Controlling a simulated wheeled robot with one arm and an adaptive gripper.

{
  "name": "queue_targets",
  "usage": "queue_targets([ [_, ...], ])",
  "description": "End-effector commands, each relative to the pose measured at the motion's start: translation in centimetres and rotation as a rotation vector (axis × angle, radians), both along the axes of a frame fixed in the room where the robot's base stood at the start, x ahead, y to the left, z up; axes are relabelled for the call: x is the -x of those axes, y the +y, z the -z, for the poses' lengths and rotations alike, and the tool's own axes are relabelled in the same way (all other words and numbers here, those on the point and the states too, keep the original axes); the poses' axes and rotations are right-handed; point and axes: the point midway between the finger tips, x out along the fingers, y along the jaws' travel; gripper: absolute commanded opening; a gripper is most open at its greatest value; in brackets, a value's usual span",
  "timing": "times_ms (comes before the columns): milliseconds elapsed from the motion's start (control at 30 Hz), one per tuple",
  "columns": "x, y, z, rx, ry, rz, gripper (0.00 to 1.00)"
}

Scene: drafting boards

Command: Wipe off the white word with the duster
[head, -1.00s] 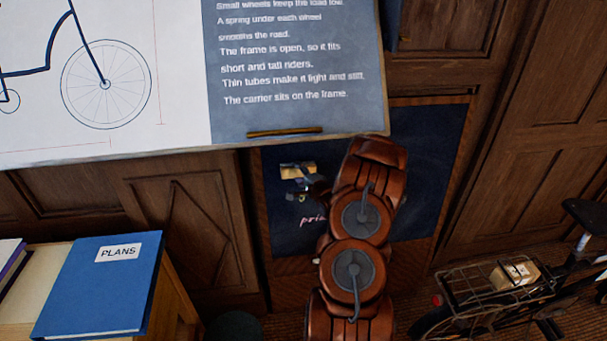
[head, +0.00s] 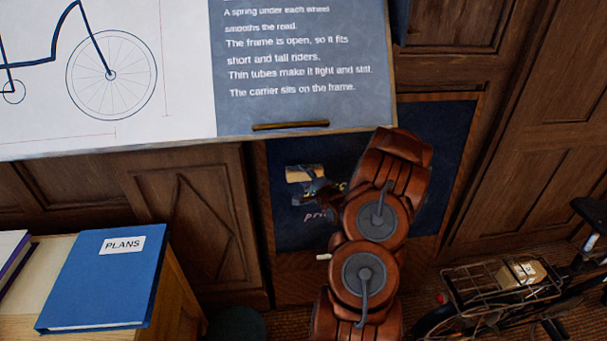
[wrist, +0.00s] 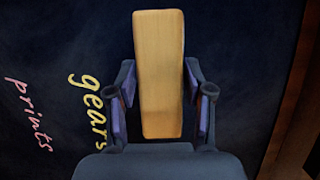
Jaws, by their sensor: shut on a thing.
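The duster, a pale wooden block, is held between the two fingers of my gripper (wrist: 160,105) in the wrist view. Its wooden back (wrist: 160,70) faces the camera. In the head view the duster (head: 304,173) is over the left part of a dark board (head: 285,232), beside my gripper (head: 318,188). I cannot tell whether it touches the board. A yellow word "gears" (wrist: 88,108) and a pink word "prints" (wrist: 28,115) show left of the duster in the wrist view. I see no white word on this board; my arm and the duster hide part of it.
A large slanted drafting board (head: 300,105) with a bicycle drawing and printed text overhangs the dark board. A blue "PLANS" book (head: 105,285) lies on a table at the left. A bicycle with a rear rack (head: 505,285) stands at the lower right.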

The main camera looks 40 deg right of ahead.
Motion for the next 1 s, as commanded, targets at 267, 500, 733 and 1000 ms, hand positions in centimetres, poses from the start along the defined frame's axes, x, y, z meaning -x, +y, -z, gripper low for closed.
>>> queue_targets([
  [267, 0.5, 0.5, 0.0, -0.001, 0.001, -0.001, 0.24],
  [500, 0.6, 0.6, 0.0, -0.002, 0.001, 0.0, 0.24],
  [733, 1.8, 1.5, 0.0, -0.005, 0.003, 0.0, 0.24],
  [1000, 2.8, 2.3, -0.3, -0.003, 0.001, -0.001, 0.24],
])
